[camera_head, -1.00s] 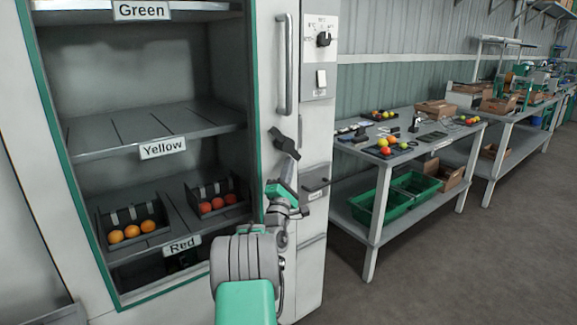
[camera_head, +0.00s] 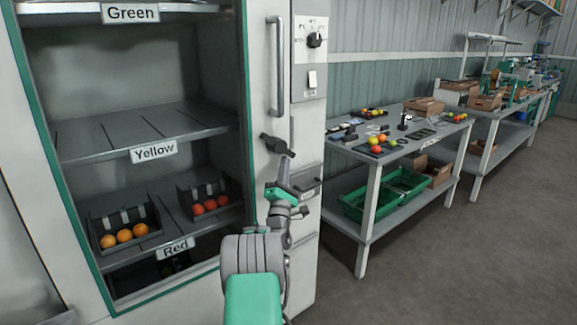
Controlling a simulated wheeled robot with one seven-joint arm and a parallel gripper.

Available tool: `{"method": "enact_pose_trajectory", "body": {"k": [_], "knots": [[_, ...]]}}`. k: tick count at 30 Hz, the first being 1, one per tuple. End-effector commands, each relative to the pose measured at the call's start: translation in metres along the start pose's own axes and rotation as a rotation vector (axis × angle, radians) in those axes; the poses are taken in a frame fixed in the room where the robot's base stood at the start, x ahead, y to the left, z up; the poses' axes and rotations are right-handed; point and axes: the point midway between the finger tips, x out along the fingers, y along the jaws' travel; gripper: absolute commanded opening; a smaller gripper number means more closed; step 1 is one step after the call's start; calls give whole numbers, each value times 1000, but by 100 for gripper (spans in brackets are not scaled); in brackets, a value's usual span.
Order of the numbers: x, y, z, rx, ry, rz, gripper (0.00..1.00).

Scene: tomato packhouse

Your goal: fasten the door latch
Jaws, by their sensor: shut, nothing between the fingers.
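The door latch (camera_head: 273,143) is a dark lever on the pale door edge, below the long vertical door handle (camera_head: 277,68). It lies aslant, its left end higher than its right end. My gripper (camera_head: 285,163) is shut and empty, pointing up at the right end of the lever; I cannot tell whether it touches. The cabinet door (camera_head: 278,115) looks flush with the cabinet front, but I cannot tell whether it is fully closed. My arm hides the lower part of the door edge.
Cabinet shelves labelled Green, Yellow and Red show on the left, with trays of orange fruit (camera_head: 125,230) and red fruit (camera_head: 208,198). A control panel (camera_head: 311,45) is right of the handle. A workbench (camera_head: 345,228) with a green crate (camera_head: 352,208) stands further right. Floor at right is clear.

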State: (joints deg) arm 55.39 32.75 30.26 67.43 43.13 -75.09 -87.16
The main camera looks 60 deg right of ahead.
Motion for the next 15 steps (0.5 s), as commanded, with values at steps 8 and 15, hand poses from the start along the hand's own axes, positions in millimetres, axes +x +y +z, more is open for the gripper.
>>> {"method": "enact_pose_trajectory", "body": {"k": [8,15], "knots": [[16,2,5,7,7,3,0],[28,-2,13,7,6,4,0]]}}
